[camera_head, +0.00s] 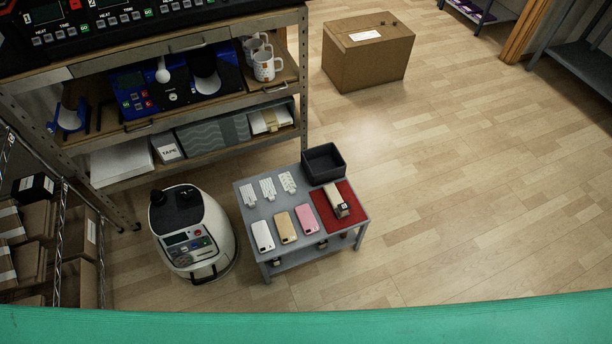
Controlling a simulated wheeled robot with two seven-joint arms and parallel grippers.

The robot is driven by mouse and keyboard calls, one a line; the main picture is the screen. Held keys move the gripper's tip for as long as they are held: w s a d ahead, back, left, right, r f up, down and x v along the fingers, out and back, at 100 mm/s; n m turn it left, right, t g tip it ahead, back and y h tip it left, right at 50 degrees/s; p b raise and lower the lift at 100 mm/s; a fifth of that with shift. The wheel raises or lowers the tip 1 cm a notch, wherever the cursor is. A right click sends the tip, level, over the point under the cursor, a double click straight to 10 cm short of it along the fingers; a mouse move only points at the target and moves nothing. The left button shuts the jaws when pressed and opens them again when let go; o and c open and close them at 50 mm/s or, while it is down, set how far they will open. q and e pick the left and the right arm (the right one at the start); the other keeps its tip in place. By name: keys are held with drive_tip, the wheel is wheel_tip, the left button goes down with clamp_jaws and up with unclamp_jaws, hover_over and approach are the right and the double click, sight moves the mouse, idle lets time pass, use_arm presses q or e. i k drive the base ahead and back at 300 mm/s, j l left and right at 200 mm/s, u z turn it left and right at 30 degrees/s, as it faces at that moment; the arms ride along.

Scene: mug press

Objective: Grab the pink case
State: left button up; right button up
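The pink case (307,219) lies flat on a small grey table (244,196). It is the rightmost of three phone cases in a row near the table's front edge. A gold case (285,227) lies just left of it and a white case (262,235) lies further left. Neither of my grippers shows in the head view, and nothing touches the pink case.
On the grey table are several white patterned pieces (268,188), a red mat (352,196) bearing a beige block-like object (336,198), and a black bin (323,163). A white rounded machine (193,233) stands left of the table. Shelving (200,108) is behind. A cardboard box (368,52) sits on open floor.

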sight(309, 224)
drive_tip(key=i+l+u, duration=0.1)
drive_tip(key=l, duration=0.2)
drive_tip(key=i+l+u, duration=0.15)
drive_tip(key=l, duration=0.15)
drive_tip(key=i+l+u, duration=0.1)
drive_tip(key=l, duration=0.25)
drive_tip(key=i+l+u, duration=0.15)
drive_tip(key=l, duration=0.15)
